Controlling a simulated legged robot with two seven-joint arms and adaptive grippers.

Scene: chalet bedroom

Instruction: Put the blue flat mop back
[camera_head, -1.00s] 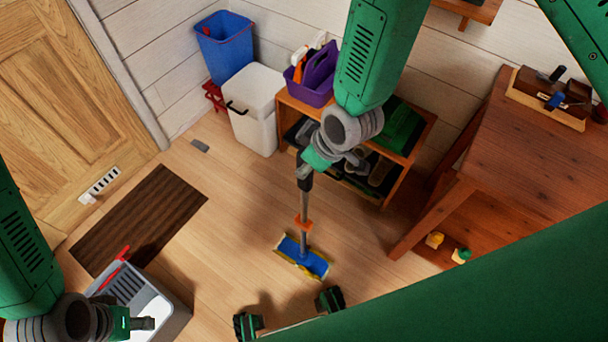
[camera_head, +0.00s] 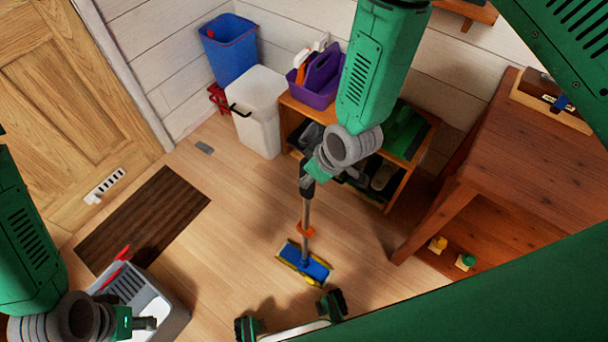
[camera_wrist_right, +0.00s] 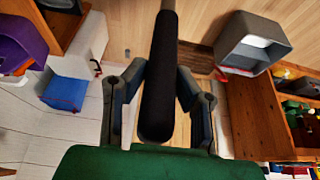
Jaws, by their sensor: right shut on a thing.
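The blue flat mop (camera_head: 304,262) has a blue head with yellow edges, a grey pole and an orange collar. Its head is at the floor in the middle of the head view. My right gripper (camera_head: 308,178) is shut on the upper part of the mop's handle, which stands nearly upright. In the right wrist view the black handle grip (camera_wrist_right: 158,85) passes between the fingers of this gripper (camera_wrist_right: 160,90). My left gripper (camera_head: 146,323) is at the lower left, by the grey mop bucket (camera_head: 172,318). Its fingers are too small and edge-on to read.
A wooden shelf (camera_head: 400,190) with shoes and a purple caddy (camera_head: 318,85) stands behind the mop. A white bin (camera_head: 258,125) and blue bin (camera_head: 230,55) are left of it. A wooden table (camera_head: 520,160) stands right.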

